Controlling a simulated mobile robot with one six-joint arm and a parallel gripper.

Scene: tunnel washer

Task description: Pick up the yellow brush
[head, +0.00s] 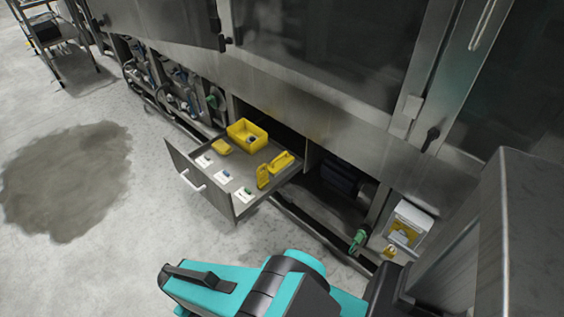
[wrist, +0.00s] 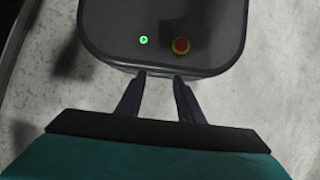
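An open drawer (head: 222,178) in the washer's lower front holds several small yellow things. One is a small yellow block-like piece (head: 222,146) near its left side. Another yellow piece (head: 282,161) lies at the right side, and a yellow piece (head: 262,176) stands beside it. They are too small to tell surely which is the brush. My gripper (wrist: 159,76) shows in the wrist view with its two dark fingers apart and nothing between them. It points at a dark panel, away from the drawer. The wrist view shows none of the yellow things.
Pipes and valves (head: 175,85) fill the open bay at left. A dark stain (head: 66,180) marks the otherwise clear floor.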

